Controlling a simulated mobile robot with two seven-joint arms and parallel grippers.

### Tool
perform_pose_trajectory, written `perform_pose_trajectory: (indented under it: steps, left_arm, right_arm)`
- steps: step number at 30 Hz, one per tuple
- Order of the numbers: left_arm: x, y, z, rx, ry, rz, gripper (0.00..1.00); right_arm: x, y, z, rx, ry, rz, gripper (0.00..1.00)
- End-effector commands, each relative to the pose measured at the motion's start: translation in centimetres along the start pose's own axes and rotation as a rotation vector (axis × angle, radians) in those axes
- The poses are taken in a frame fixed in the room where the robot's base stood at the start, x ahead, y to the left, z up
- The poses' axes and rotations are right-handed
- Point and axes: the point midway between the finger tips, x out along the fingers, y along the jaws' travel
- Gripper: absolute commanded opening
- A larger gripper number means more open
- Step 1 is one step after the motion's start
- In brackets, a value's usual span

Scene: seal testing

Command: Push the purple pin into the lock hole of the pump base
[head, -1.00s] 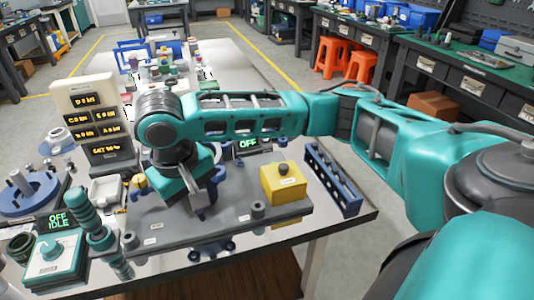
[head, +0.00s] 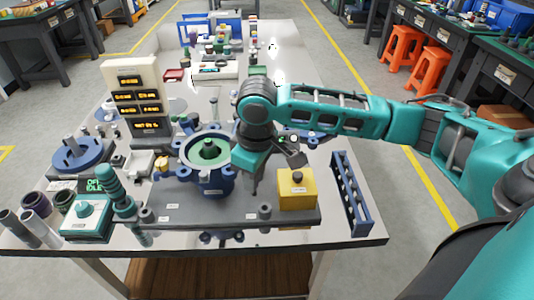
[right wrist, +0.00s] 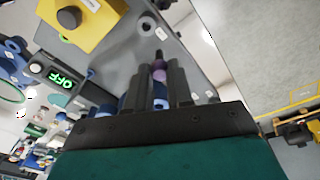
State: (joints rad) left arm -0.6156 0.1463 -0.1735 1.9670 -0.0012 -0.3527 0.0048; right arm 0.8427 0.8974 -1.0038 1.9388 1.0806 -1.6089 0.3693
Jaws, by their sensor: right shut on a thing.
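My right gripper (head: 256,190) hangs pointing down over the right part of the grey pump base (head: 205,212), between the blue pump body (head: 212,182) and the yellow box (head: 298,192). In the right wrist view, its fingers (right wrist: 158,88) are shut on the purple pin (right wrist: 158,73), whose dark tip points out past them. A grey round boss with a dark opening (right wrist: 145,27) stands on the base just beyond the tip, apart from it. It also shows in the head view (head: 265,212). I cannot tell whether this is the lock hole. My left gripper is out of view.
The yellow box with its black knob stands right of the gripper. A blue rack (head: 350,192) lies near the table's right edge. A teal-handled post (head: 110,183) and a display panel (head: 137,97) stand at left. The table strip before the base is mostly clear.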

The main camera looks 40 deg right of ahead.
Motion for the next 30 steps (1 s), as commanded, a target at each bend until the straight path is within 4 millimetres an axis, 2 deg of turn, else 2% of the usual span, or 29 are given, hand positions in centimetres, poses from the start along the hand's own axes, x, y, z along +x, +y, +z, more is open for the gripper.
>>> perform_pose_trajectory:
  steps: [1, 6, 11, 21, 30]
  left_arm:
    - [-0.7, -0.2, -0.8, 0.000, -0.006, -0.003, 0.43]
    - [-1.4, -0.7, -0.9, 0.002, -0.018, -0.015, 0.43]
    - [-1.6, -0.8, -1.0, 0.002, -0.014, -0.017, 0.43]
    - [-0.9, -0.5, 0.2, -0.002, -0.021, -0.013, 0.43]
    - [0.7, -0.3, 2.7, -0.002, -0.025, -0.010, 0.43]
  right_arm:
    - [-0.7, 0.6, 0.4, -0.045, -0.003, -0.017, 0.00]
    - [-0.6, 2.0, 1.2, -0.184, 0.002, -0.056, 0.00]
    - [-0.3, 2.5, 1.5, -0.237, 0.003, -0.070, 0.00]
    - [2.0, 2.4, 1.8, -0.242, 0.003, -0.069, 0.00]
    - [3.9, 2.4, 1.9, -0.242, 0.005, -0.069, 0.00]
